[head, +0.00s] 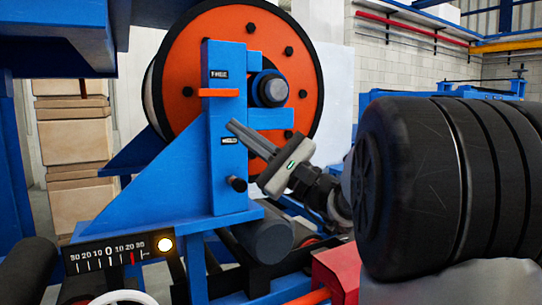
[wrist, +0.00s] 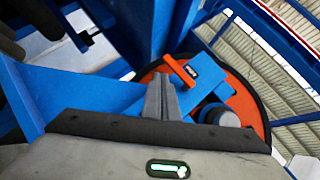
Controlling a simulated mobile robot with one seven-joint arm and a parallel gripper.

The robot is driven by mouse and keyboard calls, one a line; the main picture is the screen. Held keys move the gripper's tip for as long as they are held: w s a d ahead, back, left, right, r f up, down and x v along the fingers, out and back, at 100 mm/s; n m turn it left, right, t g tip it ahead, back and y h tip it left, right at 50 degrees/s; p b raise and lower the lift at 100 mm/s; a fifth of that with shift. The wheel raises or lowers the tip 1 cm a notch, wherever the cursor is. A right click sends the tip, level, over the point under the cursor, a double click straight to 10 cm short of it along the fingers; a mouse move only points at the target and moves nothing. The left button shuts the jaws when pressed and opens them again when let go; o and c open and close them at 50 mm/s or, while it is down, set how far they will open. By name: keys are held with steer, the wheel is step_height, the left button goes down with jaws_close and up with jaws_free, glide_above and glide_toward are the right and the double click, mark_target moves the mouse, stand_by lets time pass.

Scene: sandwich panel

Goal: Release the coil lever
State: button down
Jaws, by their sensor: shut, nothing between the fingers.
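The coil lever is a short orange bar (head: 219,92) lying level across the front of the blue upright post (head: 226,178). It sits just below the upper label (head: 219,74), which seems to read FREE. A lower label (head: 229,141), probably HELD, is well below the bar. My gripper (head: 231,127) is shut and empty, its fingertips below the lever and near the lower label. In the wrist view the orange lever (wrist: 181,72) shows just beyond the shut fingertips (wrist: 161,80), with a gap between them.
The large orange coil disc (head: 292,45) stands behind the post. A scale (head: 118,252) with a lit yellow lamp (head: 165,244) is at lower left.

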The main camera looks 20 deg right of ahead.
steer(key=v, duration=0.9)
steer(key=shift+f, duration=0.1)
